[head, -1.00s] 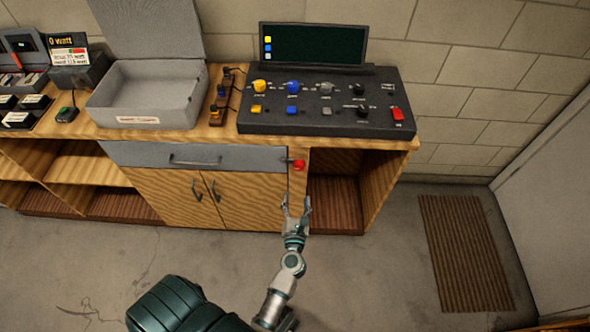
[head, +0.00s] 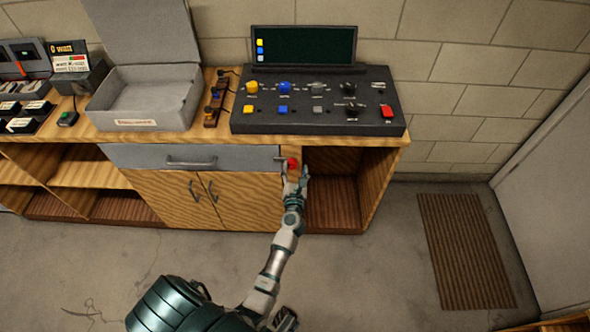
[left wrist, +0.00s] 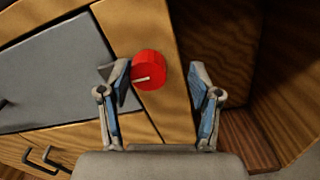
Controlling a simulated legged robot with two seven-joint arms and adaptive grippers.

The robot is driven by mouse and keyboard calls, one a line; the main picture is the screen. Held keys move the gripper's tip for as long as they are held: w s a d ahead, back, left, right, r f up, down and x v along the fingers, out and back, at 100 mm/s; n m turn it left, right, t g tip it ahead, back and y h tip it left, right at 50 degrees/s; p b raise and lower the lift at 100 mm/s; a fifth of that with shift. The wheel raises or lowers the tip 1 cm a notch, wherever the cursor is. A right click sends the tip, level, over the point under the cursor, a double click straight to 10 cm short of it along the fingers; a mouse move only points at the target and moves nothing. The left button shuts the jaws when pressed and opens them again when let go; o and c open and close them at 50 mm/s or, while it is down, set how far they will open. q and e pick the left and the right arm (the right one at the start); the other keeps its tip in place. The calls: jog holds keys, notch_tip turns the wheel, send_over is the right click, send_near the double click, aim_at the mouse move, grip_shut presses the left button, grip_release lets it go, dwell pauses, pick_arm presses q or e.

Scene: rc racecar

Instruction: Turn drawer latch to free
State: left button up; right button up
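The red round drawer latch (head: 292,163) is on the wooden post just right of the grey drawer (head: 232,158). In the left wrist view the latch (left wrist: 148,70) shows a pale pointer mark toward its lower left. My left gripper (head: 295,172) is open right in front of the latch; part of the latch is hidden by it in the head view. In the left wrist view the gripper (left wrist: 158,78) has its fingers apart, with the latch between them, nearer the left finger. I cannot tell if that finger touches it. The drawer looks closed.
A black control panel (head: 320,127) with knobs and a grey open box (head: 150,105) stand on the counter above. An open cubby (head: 331,195) is right of the latch post. Cabinet doors (head: 240,200) are below the drawer. The floor in front is clear.

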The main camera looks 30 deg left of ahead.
pick_arm(q)
jog(key=c, duration=0.4)
jog(key=shift+s+a, duration=0.1)
jog(key=shift+a, duration=0.25)
jog(key=c, duration=0.4)
jog(key=shift+s+a+f, duration=0.1)
jog(key=shift+a+f, duration=0.2)
jog(key=shift+a, duration=0.5)
jog(key=shift+c, duration=0.8)
jog(key=shift+a+f, duration=0.15)
jog(key=shift+f, duration=0.05)
jog(key=shift+w+d, duration=0.2)
jog(key=shift+d, duration=0.25)
pick_arm(e)
jog(key=shift+w+a+r, duration=0.1)
jog(key=shift+a+r, duration=0.05)
jog(key=shift+a, duration=0.55)
pick_arm(q)
jog(key=shift+a, duration=0.1)
